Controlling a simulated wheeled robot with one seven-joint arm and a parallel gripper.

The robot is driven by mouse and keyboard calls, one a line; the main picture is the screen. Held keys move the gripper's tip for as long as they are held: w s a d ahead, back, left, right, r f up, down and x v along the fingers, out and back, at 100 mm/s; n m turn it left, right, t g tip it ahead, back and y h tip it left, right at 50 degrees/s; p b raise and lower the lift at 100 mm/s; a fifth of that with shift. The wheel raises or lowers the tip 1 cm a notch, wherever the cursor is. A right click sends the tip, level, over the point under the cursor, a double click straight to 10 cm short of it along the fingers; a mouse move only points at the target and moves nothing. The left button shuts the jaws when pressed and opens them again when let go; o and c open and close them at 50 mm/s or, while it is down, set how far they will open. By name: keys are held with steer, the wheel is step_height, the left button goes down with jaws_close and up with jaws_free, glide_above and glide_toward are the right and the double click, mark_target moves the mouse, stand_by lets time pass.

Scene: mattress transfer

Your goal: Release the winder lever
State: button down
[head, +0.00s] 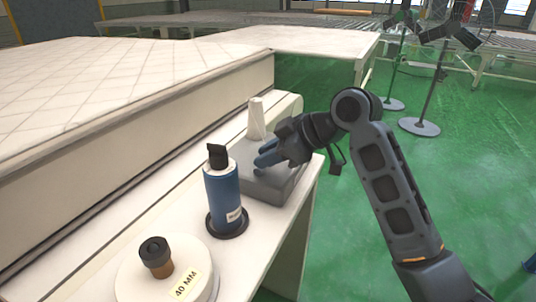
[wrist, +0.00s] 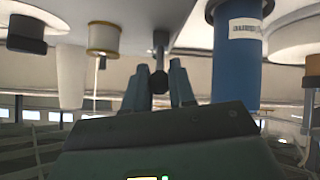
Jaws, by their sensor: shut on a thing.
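My gripper (head: 265,156) reaches over the grey winder base (head: 283,188) on the white ledge in the head view. In the wrist view, my gripper (wrist: 158,76) has its two fingers on either side of the dark winder lever (wrist: 159,48), a thin rod with a round knob. The fingers are shut on the knob end. In the head view the lever is hidden behind my gripper and wrist.
A blue cylinder (head: 222,188) with a black top stands close by on the ledge. A white cone (head: 256,120) stands behind my gripper. A round white disc (head: 130,278) labelled 40 MM is at the front. The quilted mattress (head: 100,85) lies to the left. Green floor is at right.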

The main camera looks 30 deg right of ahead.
steer(key=c, duration=1)
jaws_free()
steer(key=shift+v, duration=3.9)
